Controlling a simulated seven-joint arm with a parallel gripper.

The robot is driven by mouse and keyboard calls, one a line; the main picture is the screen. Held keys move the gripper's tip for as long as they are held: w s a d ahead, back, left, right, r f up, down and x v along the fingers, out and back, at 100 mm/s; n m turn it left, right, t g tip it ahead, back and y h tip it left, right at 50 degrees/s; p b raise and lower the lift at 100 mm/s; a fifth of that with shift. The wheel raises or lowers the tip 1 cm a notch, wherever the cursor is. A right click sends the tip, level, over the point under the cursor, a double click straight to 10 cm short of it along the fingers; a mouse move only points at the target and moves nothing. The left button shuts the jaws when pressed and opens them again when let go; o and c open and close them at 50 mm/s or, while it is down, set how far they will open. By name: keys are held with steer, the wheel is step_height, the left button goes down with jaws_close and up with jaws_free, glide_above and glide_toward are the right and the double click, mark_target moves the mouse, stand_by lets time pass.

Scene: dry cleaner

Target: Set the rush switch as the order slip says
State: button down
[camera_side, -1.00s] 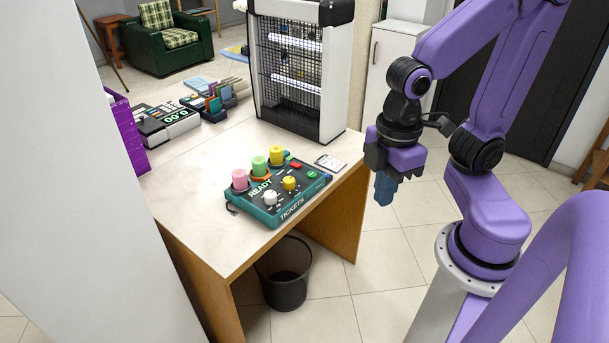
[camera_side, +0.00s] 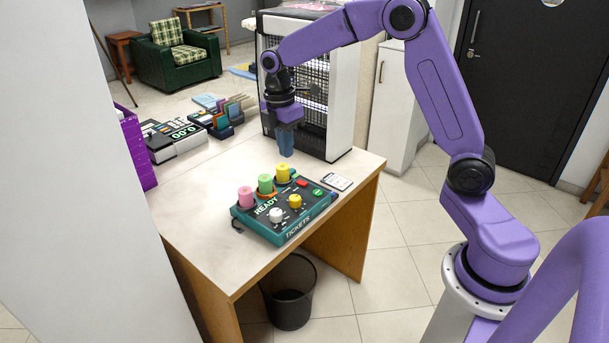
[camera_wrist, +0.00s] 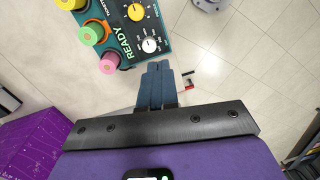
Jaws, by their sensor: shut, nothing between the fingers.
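A teal and dark ticket box (camera_side: 268,235), marked READY and TICKETS, sits on the table. Its top has a white knob (camera_side: 276,215), a yellow knob (camera_side: 295,201), a red button (camera_side: 302,183) and a green button (camera_side: 318,191). Which one is the rush switch I cannot tell; the small marks are unreadable. A white slip (camera_side: 336,182), its print too small to read, lies by the box's right end. My gripper (camera_side: 286,154) is shut and empty, above the table behind the box. In the wrist view the box (camera_wrist: 158,52) is left of and beyond my fingertips (camera_wrist: 155,68).
Pink, green and yellow rolls (camera_side: 265,184) stand along the box's back edge. A wire-fronted cabinet (camera_side: 345,105) stands close behind my gripper. A card terminal (camera_side: 175,140) and a purple box (camera_side: 138,150) are at left. The table's front left is clear.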

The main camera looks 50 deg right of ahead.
steer(key=n, duration=0.1)
glide_above(305, 183)
steer(key=w, duration=0.2)
step_height(305, 183, down, 5)
steer(key=shift+d+n+g, duration=0.1)
steer(key=shift+n+g, duration=0.2)
steer(key=f, duration=0.4)
steer(key=s+f, duration=0.1)
steer(key=f, duration=0.9)
steer(key=shift+s, duration=0.4)
steer(key=shift+s+f, duration=0.1)
steer(key=shift+f, duration=0.1)
